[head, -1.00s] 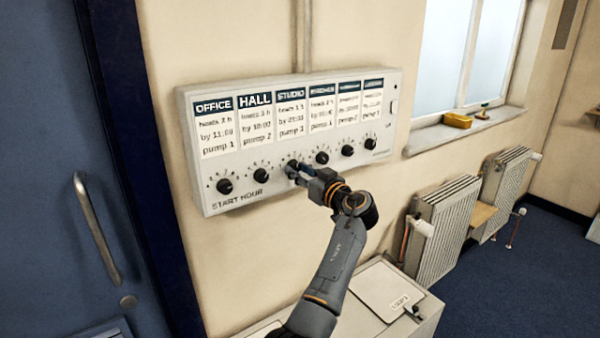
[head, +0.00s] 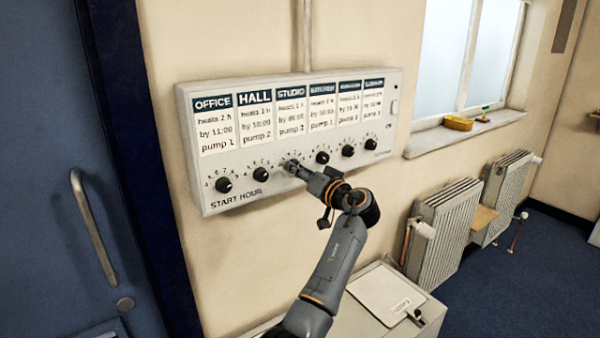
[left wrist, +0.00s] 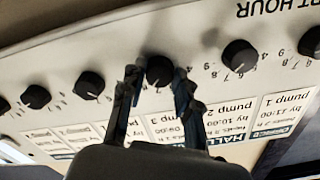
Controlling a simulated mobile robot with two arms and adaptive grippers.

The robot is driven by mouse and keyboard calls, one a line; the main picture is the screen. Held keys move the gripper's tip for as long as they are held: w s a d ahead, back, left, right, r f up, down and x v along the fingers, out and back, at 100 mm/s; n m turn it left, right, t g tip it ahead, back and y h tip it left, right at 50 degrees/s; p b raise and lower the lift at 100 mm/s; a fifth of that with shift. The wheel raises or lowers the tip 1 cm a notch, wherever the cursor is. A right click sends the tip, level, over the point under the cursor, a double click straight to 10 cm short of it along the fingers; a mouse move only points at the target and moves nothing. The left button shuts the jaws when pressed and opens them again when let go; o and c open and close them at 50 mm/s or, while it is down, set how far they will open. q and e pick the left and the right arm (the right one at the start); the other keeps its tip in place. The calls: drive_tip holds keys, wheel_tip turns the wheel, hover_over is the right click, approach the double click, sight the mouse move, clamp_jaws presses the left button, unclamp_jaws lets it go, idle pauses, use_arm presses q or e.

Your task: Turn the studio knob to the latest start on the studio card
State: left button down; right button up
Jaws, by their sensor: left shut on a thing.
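The studio card (head: 291,117) is the third from the left on the white control panel. It appears to read heats 1 h, by 09:00, pump 3, though the print is soft. My left gripper (head: 291,166) is at the studio knob below that card and covers most of it in the head view. In the left wrist view, the dark studio knob (left wrist: 160,70) sits between the two fingers of my left gripper (left wrist: 156,80), which is shut on it. My right gripper is not in view.
The office knob (head: 223,185) and hall knob (head: 261,174) are to the left, with another knob (head: 322,157) close on the right. A white cabinet (head: 375,283) stands below, with radiators (head: 445,230) to the right. A blue door (head: 60,130) is at the left.

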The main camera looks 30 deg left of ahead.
use_arm(q)
drive_tip(key=shift+r, duration=0.2)
drive_tip(key=c, duration=1.1)
unclamp_jaws()
drive_tip(key=shift+o, duration=0.7)
drive_tip(key=shift+a+f, duration=0.1)
drive_tip(key=shift+f, duration=0.05)
drive_tip(key=v, duration=1.2)
drive_tip(key=shift+w, duration=0.1)
